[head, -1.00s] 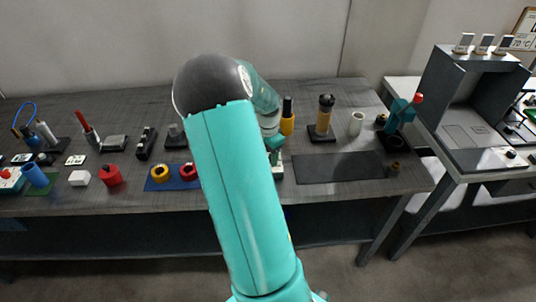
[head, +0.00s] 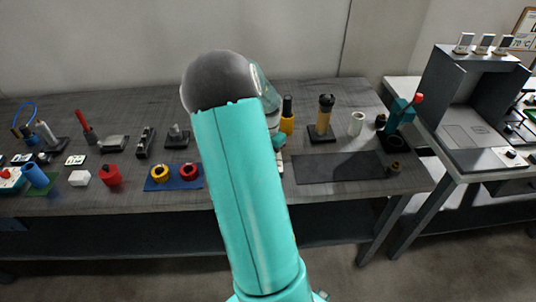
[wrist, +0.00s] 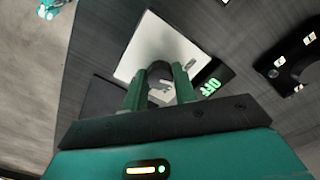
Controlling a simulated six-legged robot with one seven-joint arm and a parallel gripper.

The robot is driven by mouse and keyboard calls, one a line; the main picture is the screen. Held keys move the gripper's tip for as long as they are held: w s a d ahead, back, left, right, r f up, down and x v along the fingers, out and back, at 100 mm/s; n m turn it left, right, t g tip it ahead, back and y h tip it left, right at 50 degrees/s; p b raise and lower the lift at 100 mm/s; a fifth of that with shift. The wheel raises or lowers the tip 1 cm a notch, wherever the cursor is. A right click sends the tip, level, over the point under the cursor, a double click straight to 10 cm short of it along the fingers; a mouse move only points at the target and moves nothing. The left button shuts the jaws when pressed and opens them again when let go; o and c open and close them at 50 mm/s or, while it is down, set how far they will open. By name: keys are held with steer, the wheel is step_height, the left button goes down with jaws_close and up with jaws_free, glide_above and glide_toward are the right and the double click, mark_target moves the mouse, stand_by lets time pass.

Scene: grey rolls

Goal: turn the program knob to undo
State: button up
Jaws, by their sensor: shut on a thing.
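In the wrist view the program knob (wrist: 160,71), a dark rounded piece, stands on a white panel (wrist: 140,45) with small markings. My gripper (wrist: 161,78) is shut on the knob, with one green finger on each side of it. A small dark display (wrist: 213,77) with green "OFF" lettering, tilted in the picture, lies just right of the fingers. Where the knob points is hard to read, as the fingers cover part of it. In the head view my arm hides the knob and most of my gripper.
A black holder with white labels (wrist: 297,62) lies right of the panel in the wrist view. In the head view a dark mat (head: 340,168) lies right of my arm.

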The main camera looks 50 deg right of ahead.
steer(key=n, duration=0.4)
steer(key=shift+n, duration=0.4)
stand_by(0.4)
steer(key=o, duration=1)
steer(key=shift+c, duration=0.2)
steer(key=shift+r, duration=0.15)
step_height(320, 180, up, 14)
steer(key=shift+f, duration=0.2)
steer(key=shift+a, duration=0.1)
